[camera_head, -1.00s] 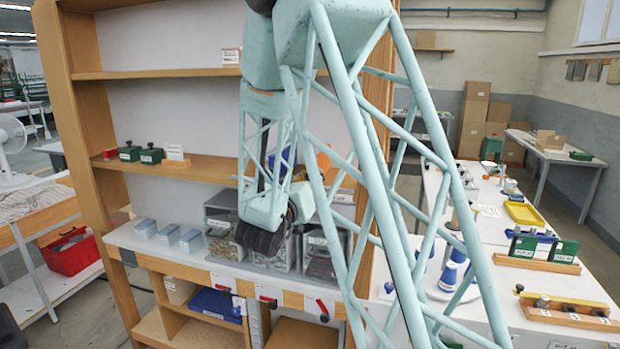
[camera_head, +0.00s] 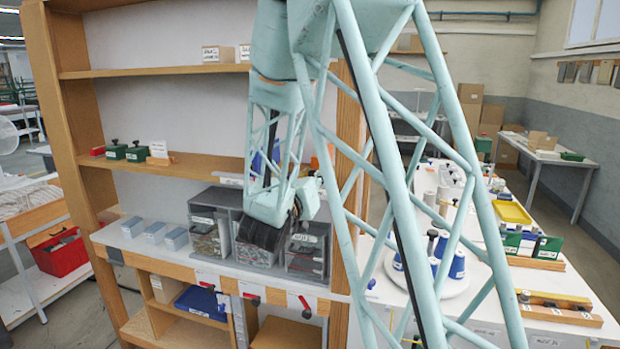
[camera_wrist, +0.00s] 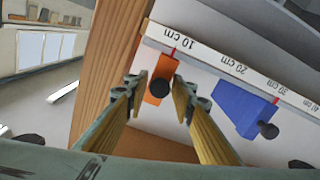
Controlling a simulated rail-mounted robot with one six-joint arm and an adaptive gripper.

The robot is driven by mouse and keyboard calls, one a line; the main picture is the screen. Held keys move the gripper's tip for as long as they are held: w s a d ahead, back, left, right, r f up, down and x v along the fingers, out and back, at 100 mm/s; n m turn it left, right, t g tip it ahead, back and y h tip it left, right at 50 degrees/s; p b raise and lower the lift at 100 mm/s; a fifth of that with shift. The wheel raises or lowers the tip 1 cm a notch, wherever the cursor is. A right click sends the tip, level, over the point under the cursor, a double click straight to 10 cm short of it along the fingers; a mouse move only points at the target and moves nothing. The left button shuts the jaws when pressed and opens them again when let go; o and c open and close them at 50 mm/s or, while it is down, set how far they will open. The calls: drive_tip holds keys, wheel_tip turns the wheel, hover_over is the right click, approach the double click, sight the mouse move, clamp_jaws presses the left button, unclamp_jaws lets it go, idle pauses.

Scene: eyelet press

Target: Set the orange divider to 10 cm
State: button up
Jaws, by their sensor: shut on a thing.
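The orange divider (camera_wrist: 156,84) with its black knob (camera_wrist: 160,88) hangs at the shelf's front edge in the wrist view. My gripper (camera_wrist: 157,89) has one finger on each side of it and is shut on it. A red mark at the divider's end meets the white scale strip (camera_wrist: 215,62) by the "10 cm" label, which appears upside down. A blue divider (camera_wrist: 243,106) stands farther right, its red mark by "30 cm". In the head view my arm's lattice and wrist hide the fingers.
A wooden upright (camera_wrist: 112,65) stands close to the left of my gripper in the wrist view. Grey bins (camera_head: 255,248) stand on the white counter below the shelf in the head view. Small green boxes (camera_head: 126,152) sit at the shelf's left.

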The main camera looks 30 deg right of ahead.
drive_tip(key=o, duration=0.9)
drive_tip(key=shift+a, duration=0.15)
drive_tip(key=shift+v, duration=5.9)
